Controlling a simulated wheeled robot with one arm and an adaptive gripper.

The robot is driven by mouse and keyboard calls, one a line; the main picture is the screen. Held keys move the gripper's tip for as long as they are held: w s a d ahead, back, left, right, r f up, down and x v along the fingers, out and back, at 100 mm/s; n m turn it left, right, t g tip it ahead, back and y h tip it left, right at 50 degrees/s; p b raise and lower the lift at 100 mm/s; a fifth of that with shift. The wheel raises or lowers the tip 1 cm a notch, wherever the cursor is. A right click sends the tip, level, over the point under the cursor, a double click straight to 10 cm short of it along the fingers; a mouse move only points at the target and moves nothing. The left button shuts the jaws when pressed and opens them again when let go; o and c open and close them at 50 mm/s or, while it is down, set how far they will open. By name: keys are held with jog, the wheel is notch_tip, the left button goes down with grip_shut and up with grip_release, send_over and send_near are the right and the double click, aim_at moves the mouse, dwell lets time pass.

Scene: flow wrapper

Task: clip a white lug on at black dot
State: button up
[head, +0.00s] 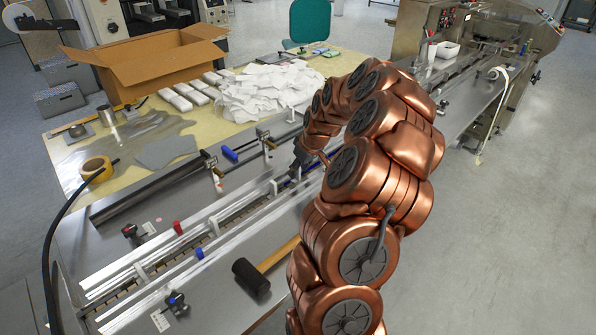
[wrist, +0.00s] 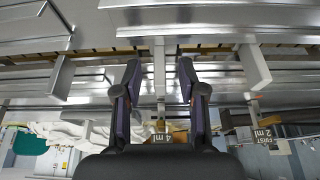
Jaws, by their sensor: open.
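My gripper (wrist: 157,82) is open, its two dark fingers spread either side of an upright pale grey lug-like piece (wrist: 159,66) in the wrist view. I cannot tell whether they touch it, and nothing is visibly clamped. In the head view my gripper (head: 298,160) is a dark shape low over the far part of the infeed conveyor (head: 202,238), partly hidden by my copper arm. Other upright pieces stand along the channel, at left (wrist: 61,77) and right (wrist: 254,66) in the wrist view. I cannot make out a black dot in either view.
A hammer (head: 252,278) lies on the near deck. Behind are a table with an open cardboard box (head: 150,68), a pile of white packets (head: 268,90) and a tape roll (head: 97,169). The floor at right is clear.

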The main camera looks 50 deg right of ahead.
jog(key=v, duration=1)
jog(key=shift+s+r, duration=0.2)
jog(key=shift+r, duration=0.05)
jog(key=s+a+r+n+g+y, duration=0.1)
jog(key=a+r, duration=0.1)
jog(key=a, duration=1)
jog(key=s+a+r+n+g, duration=0.1)
jog(key=s+a+r, duration=0.1)
jog(key=a, duration=1)
jog(key=s+a+f+g, duration=0.1)
jog(key=s+a, duration=0.3)
jog(key=s, duration=0.3)
jog(key=s+a+f+m+g, duration=0.1)
jog(key=s+a, duration=0.4)
jog(key=s, duration=0.3)
jog(key=s+a+f+g+h, duration=0.1)
jog(key=s+a+f+g, duration=0.1)
jog(key=s+a, duration=0.2)
jog(key=s, duration=0.3)
jog(key=shift+s+a+m, duration=0.25)
jog(key=shift+s+m, duration=0.05)
jog(key=shift+m, duration=0.1)
